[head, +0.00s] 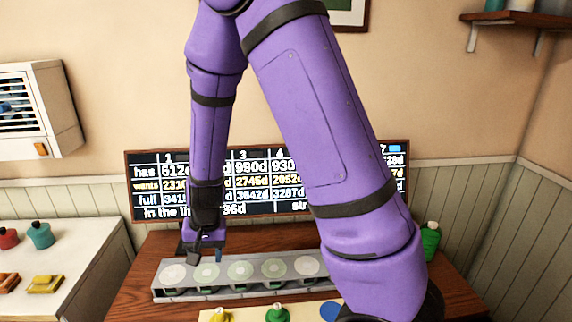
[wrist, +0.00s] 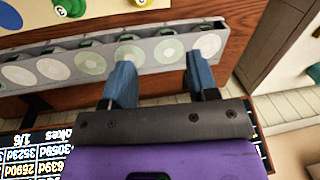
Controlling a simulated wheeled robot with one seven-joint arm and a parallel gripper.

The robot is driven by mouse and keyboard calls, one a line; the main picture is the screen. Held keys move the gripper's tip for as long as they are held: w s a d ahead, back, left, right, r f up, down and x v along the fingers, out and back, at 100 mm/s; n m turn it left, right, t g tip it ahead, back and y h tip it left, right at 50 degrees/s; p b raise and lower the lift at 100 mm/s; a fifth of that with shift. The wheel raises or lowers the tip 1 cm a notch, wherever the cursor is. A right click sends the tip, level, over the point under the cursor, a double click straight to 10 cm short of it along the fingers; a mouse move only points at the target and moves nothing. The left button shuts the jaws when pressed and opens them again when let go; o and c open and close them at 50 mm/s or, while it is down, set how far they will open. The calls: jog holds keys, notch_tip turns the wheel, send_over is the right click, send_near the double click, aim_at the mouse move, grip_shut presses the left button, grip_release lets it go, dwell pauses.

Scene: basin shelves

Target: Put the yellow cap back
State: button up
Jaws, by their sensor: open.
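The yellow cap (head: 222,315) sits on a cream mat (head: 245,315) at the bottom edge of the head view, partly cut off. In the wrist view a bit of the yellow cap (wrist: 142,3) shows at the top edge. A grey rack (head: 160,293) with a row of pale round discs and dark openings stands behind the mat. My gripper (head: 206,255) is above the rack's back left part, apart from the cap. In the wrist view my gripper (wrist: 161,78) has its two blue fingers apart with nothing between them.
A green cap (head: 277,313) and a blue disc (head: 330,310) are on the mat beside the yellow cap. A black board with numbers (head: 270,205) stands behind the rack. A green bottle (head: 430,240) is at right. A white counter (head: 75,250) with coloured items is at left.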

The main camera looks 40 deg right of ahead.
notch_tip(320, 180, up, 12)
jog(key=s+d+n+t, duration=0.1)
jog(key=s+n, duration=0.1)
jog(key=s, duration=0.1)
jog(key=s+d+r+n+t, duration=0.1)
jog(key=s+d+r+n, duration=0.1)
jog(key=s+r, duration=0.6)
jog(key=s+d+r+n+t+h, duration=0.1)
jog(key=s+d+r, duration=0.3)
jog(key=s+r, duration=0.5)
jog(key=shift+s+d+n+t, duration=0.2)
jog(key=shift+s+n+t, duration=0.2)
jog(key=shift+s+t, duration=0.3)
